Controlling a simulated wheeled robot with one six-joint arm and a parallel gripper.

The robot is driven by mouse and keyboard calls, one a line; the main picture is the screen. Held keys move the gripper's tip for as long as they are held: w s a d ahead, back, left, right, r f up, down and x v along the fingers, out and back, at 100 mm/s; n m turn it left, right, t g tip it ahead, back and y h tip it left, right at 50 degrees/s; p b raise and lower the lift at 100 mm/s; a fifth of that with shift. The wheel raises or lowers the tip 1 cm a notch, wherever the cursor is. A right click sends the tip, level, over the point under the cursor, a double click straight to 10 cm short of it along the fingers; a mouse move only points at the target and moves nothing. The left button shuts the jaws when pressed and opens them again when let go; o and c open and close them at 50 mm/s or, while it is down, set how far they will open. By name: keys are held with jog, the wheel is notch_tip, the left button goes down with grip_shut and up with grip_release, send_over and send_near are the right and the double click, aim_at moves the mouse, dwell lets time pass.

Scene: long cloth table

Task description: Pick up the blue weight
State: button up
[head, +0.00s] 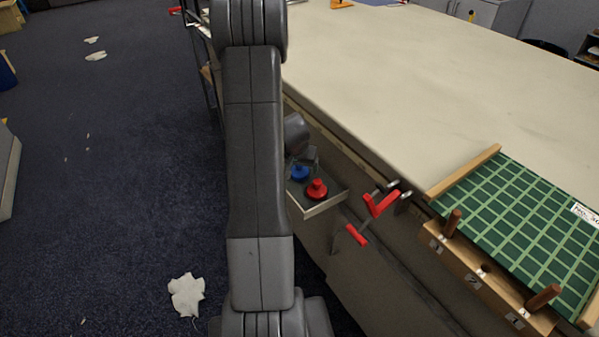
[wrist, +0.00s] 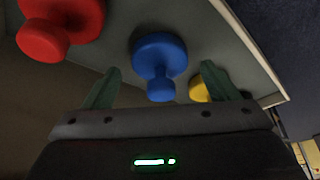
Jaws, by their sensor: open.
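The blue weight (wrist: 160,57) has a round base and a small knob. It sits in an open drawer (wrist: 235,45) between a red weight (wrist: 60,22) and a yellow weight (wrist: 200,92). In the head view the blue weight (head: 300,173) is partly hidden by my gripper, and the red weight (head: 317,190) is beside it. My gripper (wrist: 158,80) is open and empty, with one fingertip on either side of the blue weight's knob in the wrist view. I cannot tell whether the fingers touch it. The yellow weight is partly hidden by a finger.
The drawer (head: 325,205) sticks out from the side of the long cloth table (head: 420,90). A red clamp (head: 380,203) is on the table edge right of the drawer. A green gridded board (head: 520,220) with wooden pegs lies further right. The floor at left is mostly clear.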

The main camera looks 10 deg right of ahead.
jog(key=shift+w+d+f, duration=0.1)
jog(key=shift+w+f, duration=0.1)
jog(key=shift+f, duration=0.45)
jog(key=shift+r, duration=0.15)
jog(key=c, duration=1.4)
